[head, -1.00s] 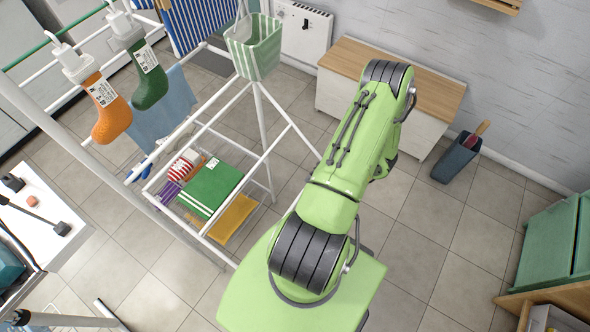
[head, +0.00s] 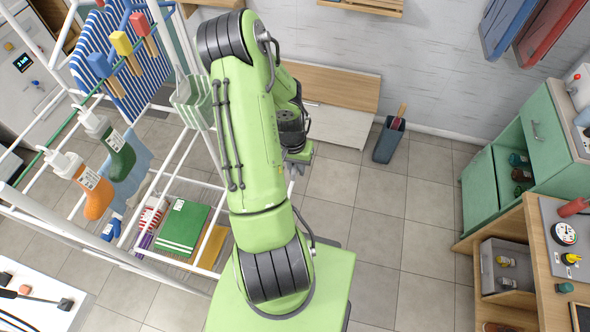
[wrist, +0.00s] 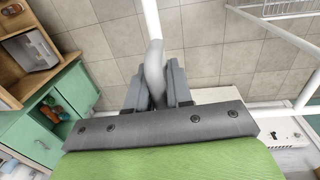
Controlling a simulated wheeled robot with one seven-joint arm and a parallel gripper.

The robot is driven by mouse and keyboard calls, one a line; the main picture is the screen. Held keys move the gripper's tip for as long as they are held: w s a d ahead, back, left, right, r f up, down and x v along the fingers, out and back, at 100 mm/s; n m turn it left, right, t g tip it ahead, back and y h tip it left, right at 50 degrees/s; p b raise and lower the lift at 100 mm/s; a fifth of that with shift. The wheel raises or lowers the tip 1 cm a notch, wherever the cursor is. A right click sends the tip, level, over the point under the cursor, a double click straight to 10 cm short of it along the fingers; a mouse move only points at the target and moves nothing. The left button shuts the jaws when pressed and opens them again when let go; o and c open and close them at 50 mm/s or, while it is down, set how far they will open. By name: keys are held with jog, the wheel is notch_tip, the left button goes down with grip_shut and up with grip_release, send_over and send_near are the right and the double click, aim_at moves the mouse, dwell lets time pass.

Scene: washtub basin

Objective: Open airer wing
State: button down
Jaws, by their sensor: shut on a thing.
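The white tube-framed airer (head: 45,211) stands at the left in the head view. In the wrist view my gripper (wrist: 158,88) is shut on a white tube (wrist: 151,20), which appears to be part of the airer's wing. The tube runs from the top of the picture down between the fingers and bends close to them. In the head view my gripper (head: 300,155) shows just right of the arm, near the airer's right side. My arm hides part of the airer there, so the wing's full outline and angle cannot be told.
A green cabinet (head: 535,135) and wooden shelving (head: 520,225) line the right. Tiled floor between is clear. Socks and a striped cloth (head: 110,60) hang on the airer.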

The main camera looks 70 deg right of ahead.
jog(key=shift+s+d+r, duration=0.1)
jog(key=shift+s+r, duration=0.1)
jog(key=shift+r, duration=0.4)
jog(key=c, duration=1.3)
grip_release()
jog(key=shift+o, duration=0.9)
jog(key=shift+w, duration=0.1)
notch_tip(320, 180, up, 16)
jog(key=w, duration=0.1)
jog(key=shift+w+f+p, duration=0.15)
jog(key=shift+w+p, duration=0.05)
jog(key=shift+p, duration=0.1)
